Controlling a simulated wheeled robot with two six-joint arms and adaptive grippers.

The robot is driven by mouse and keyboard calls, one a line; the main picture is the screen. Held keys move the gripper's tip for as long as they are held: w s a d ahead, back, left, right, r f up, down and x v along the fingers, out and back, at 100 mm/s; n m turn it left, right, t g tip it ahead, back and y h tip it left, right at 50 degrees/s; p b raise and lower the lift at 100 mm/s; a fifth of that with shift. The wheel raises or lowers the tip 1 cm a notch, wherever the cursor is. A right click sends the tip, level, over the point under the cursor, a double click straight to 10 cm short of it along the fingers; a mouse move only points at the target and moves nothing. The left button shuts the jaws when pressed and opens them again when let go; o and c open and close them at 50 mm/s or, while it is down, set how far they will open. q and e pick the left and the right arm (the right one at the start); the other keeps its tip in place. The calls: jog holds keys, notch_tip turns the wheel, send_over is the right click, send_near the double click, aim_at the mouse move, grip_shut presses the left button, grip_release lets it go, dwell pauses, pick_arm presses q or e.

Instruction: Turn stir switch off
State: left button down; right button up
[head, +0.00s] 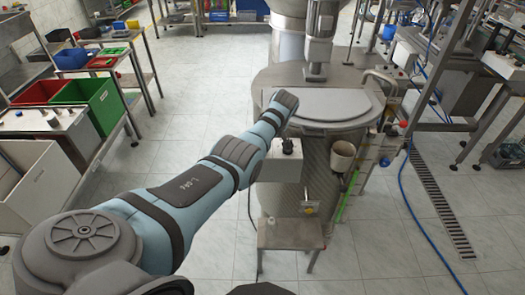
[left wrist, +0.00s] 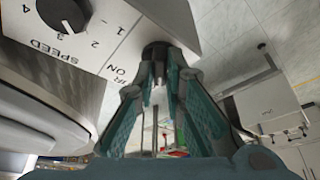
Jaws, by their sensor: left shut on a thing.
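The stir switch (left wrist: 155,47) is a dark knob beside the printed ON mark on the pale control panel (left wrist: 150,18), in the left wrist view. My left gripper (left wrist: 158,70) is shut on it, with the fingertips at the knob. The fingers cover part of the switch, so its setting cannot be read. In the head view the control box (head: 276,171) is on the front of the round steel feeder (head: 330,150). My right gripper is in neither view.
A black speed knob (left wrist: 64,14) sits close to the switch on the same panel. A beige cup (head: 342,156) hangs right of the box, and a small metal step (head: 290,234) stands below. Tiled floor is open at the front right, with a blue hose (head: 408,200).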

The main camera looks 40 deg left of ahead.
pick_arm(q)
jog(key=shift+f+n+b, duration=0.1)
jog(key=shift+n+b, duration=0.4)
jog(key=shift+b, duration=0.05)
jog(key=shift+g, duration=0.3)
jog(key=c, duration=1.7)
grip_release()
jog(key=shift+a, duration=0.1)
jog(key=shift+o, duration=0.2)
jog(key=v, duration=1.2)
